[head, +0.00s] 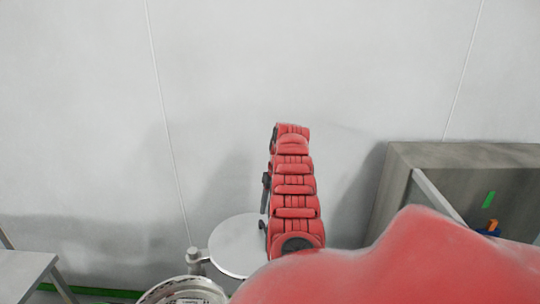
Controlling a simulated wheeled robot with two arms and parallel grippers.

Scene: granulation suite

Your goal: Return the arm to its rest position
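Neither of my grippers shows in the head view. A large, smooth red form fills the bottom right, close to the camera; it looks like part of my own arm, but I cannot tell which one. It hides what is behind it. Beyond it a column of several ribbed red segments (294,186) with dark parts on its left side rises near the middle. I cannot tell whether this column belongs to my arm.
A round white disc (236,243) and a metal vessel (183,291) stand at bottom centre. A grey cabinet (470,155) at right holds a green piece (488,199) and an orange and blue item (490,228). A grey table (22,272) is at left. A pale wall (80,110) closes the back.

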